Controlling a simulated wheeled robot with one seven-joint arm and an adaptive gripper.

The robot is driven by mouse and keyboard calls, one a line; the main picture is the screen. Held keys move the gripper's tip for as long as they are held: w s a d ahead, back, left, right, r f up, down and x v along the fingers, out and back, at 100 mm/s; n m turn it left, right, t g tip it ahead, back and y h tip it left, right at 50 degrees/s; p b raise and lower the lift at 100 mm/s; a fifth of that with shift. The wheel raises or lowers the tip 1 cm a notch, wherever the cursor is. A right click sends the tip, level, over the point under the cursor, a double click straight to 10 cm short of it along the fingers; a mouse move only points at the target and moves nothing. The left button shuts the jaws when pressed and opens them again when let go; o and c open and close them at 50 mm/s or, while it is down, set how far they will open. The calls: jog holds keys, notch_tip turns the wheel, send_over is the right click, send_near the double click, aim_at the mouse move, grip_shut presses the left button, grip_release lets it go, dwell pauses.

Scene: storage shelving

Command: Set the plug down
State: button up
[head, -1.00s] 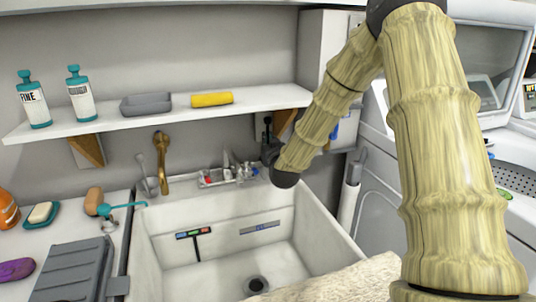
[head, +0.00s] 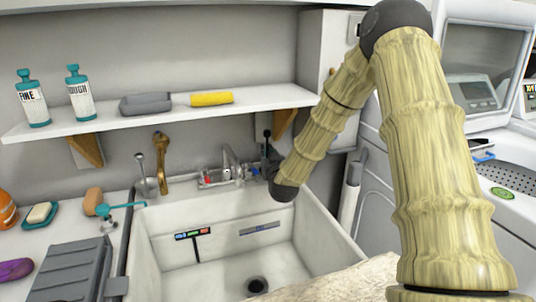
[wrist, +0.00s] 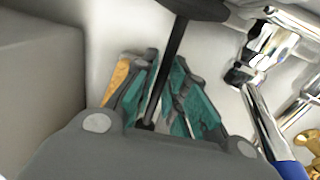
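The plug is a dark rod with a wide dark end (wrist: 195,8), seen in the wrist view, where the rod runs between the teal finger pads. My gripper (wrist: 168,95) appears shut on this rod. In the head view, a thin black upright piece (head: 267,140) rises beside the end of my arm, behind the sink's back right corner. My gripper's fingers are mostly hidden there by my arm. The white sink (head: 330,232) lies below, with a dark drain hole (head: 257,286) in its floor.
A silver faucet (head: 230,165) and a brass tap (head: 161,165) stand behind the sink; chrome fittings (wrist: 270,45) are close on the right in the wrist view. A shelf (head: 255,103) with bottles and a yellow roll (head: 212,98) hangs above. The sink basin is largely clear.

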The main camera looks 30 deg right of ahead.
jog(key=shift+o, duration=0.6)
jog(key=shift+r, duration=0.1)
jog(key=shift+r, duration=0.1)
jog(key=v, duration=1.2)
jog(key=shift+p, duration=0.35)
